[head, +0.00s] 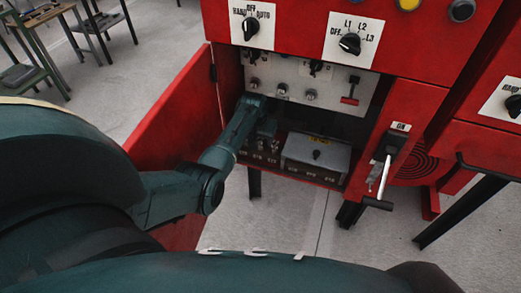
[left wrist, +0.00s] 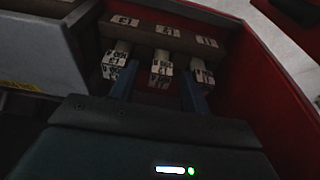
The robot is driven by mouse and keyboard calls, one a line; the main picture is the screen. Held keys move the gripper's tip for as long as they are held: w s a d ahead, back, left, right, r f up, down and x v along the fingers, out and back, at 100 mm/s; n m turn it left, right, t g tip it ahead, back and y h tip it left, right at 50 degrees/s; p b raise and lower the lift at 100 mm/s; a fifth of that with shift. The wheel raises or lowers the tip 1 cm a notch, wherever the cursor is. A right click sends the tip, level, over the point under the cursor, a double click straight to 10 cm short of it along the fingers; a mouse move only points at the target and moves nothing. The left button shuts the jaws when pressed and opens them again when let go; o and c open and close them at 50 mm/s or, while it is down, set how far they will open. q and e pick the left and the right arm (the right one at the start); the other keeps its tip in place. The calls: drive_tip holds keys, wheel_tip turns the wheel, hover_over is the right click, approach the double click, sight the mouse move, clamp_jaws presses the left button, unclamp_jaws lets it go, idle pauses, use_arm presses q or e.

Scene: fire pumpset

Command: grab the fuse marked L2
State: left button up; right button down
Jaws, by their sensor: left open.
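Three white fuses stand in a row in the left wrist view, with upside-down print too blurred to read surely. The middle fuse (left wrist: 161,72), apparently the one marked L2, lies between the two blue fingers of my left gripper (left wrist: 158,80). The left fuse (left wrist: 116,62) and right fuse (left wrist: 202,74) are outside the fingers, close beside them. The fingers are apart, and I cannot tell whether either touches a fuse. In the head view my left gripper (head: 265,128) reaches into the red cabinet, partly hiding the fuses (head: 268,147). My right gripper is not in view.
The red cabinet door (head: 178,115) stands open left of my arm. A grey box (head: 316,155) sits right of the fuses, also in the left wrist view (left wrist: 38,55). A lever switch (head: 382,170) sticks out at right. Rotary knobs (head: 350,43) are above the opening.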

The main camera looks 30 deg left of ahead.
use_arm(q)
clamp_jaws()
idle(0.5)
